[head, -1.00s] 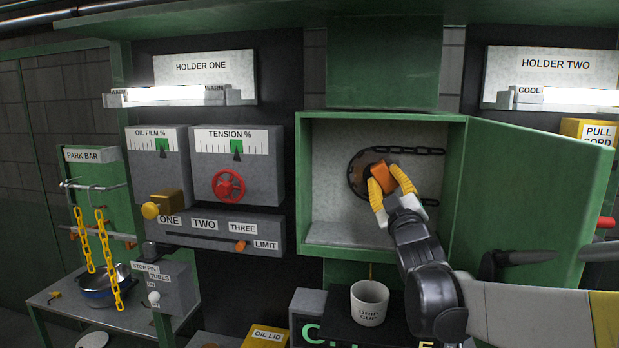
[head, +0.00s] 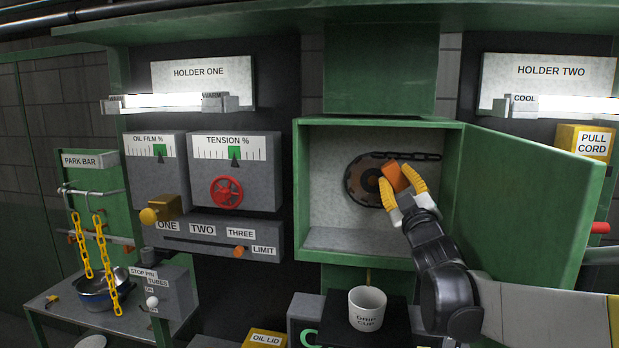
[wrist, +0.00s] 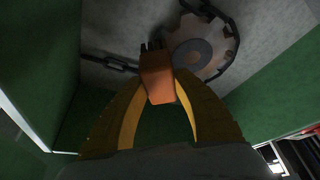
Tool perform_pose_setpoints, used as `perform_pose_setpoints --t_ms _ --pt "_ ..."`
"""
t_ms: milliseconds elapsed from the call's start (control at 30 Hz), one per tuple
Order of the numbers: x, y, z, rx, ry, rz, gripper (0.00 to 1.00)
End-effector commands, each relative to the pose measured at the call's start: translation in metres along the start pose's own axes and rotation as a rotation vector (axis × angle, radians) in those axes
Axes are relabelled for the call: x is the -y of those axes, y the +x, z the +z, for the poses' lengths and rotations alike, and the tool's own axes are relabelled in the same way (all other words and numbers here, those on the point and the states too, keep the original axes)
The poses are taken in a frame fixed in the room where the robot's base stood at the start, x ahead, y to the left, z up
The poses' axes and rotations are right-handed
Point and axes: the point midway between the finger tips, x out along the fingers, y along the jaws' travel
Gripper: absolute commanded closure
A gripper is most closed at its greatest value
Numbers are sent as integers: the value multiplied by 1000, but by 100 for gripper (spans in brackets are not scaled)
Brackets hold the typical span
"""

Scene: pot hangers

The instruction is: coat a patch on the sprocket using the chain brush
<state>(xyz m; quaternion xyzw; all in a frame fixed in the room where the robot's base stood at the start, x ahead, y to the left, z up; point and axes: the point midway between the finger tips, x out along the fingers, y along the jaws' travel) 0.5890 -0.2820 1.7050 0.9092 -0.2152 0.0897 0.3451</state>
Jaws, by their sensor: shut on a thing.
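The sprocket (head: 363,180) is a dark toothed disc with a brownish face, mounted on the back wall of the open green box (head: 320,215), with a dark chain (head: 412,156) around it. My gripper (head: 397,188) reaches into the box with yellow fingers shut on the orange block of the chain brush (head: 396,176). In the wrist view the brush (wrist: 157,78) sits between the fingertips, its dark bristle end beside the sprocket (wrist: 205,50). I cannot tell whether the bristles touch it. My fingers cover the sprocket's right part in the head view.
The box's green door (head: 535,180) stands open to the right of my arm. A white drip cup (head: 367,308) stands below the box. Gauges and a red wheel (head: 227,191) are at left. Yellow chains (head: 104,250) hang from the park bar.

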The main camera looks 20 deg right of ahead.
Motion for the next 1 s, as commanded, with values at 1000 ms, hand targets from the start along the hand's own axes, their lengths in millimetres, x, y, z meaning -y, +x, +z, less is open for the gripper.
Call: perform_pose_setpoints --t_ms 1000 --pt "58 15 -38 -1 1 -2 99"
